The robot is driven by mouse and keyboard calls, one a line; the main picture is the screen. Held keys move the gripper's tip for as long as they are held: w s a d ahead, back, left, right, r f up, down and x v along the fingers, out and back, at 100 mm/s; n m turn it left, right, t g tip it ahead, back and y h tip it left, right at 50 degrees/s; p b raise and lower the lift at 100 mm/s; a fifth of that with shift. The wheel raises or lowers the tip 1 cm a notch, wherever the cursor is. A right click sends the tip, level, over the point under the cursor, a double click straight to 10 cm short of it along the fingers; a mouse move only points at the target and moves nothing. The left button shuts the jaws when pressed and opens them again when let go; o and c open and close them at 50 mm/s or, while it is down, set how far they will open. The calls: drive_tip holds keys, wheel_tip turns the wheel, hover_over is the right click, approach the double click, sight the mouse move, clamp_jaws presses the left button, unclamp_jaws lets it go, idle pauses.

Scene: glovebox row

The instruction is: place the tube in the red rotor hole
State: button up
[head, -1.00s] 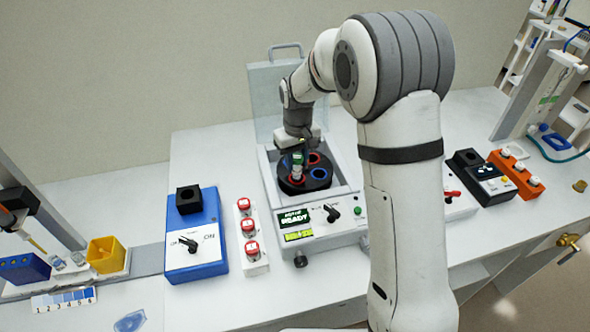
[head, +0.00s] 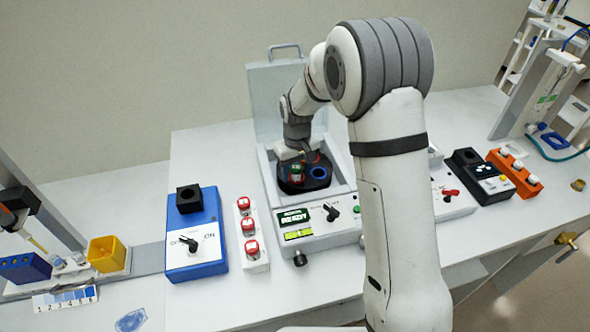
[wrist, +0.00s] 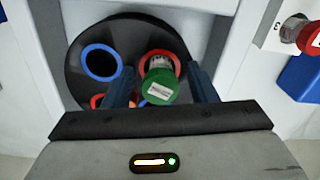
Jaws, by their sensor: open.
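The tube (wrist: 160,84) has a green cap and a white label. In the wrist view it stands at a red-ringed hole (wrist: 178,63) of the dark round rotor (wrist: 122,35), its lower end inside the ring; its depth is hidden. My gripper (wrist: 163,74) is open, with one finger on each side of the tube, apart from it as far as I can tell.
A blue-ringed hole (wrist: 90,76) lies beside the red one, and more rings are partly hidden by my fingers. The centrifuge lid (head: 265,95) stands open behind. Red-capped containers in a white rack (head: 252,250) and a blue switch box (head: 205,255) stand to the left.

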wheel_tip(320, 180, up, 12)
drive_tip(key=b, duration=0.1)
drive_tip(key=shift+r, duration=0.2)
idle(0.3)
drive_tip(key=s+d+r+m+t, duration=0.1)
drive_tip(key=s+d+r, duration=0.2)
drive_tip(key=s+d, duration=0.3)
drive_tip(key=s+d+r+m+t, duration=0.1)
drive_tip(key=s+d+r+m, duration=0.1)
drive_tip(key=s+d+r, duration=0.4)
drive_tip(key=s+d+f+m, duration=0.1)
drive_tip(key=s+d+f, duration=0.1)
drive_tip(key=s, duration=0.5)
drive_tip(key=s+d+f+m+t, duration=0.1)
drive_tip(key=s+f, duration=0.1)
drive_tip(key=s, duration=0.5)
drive_tip(key=shift+s+d+f, duration=0.15)
drive_tip(key=shift+s+d, duration=0.2)
drive_tip(key=shift+d, duration=0.05)
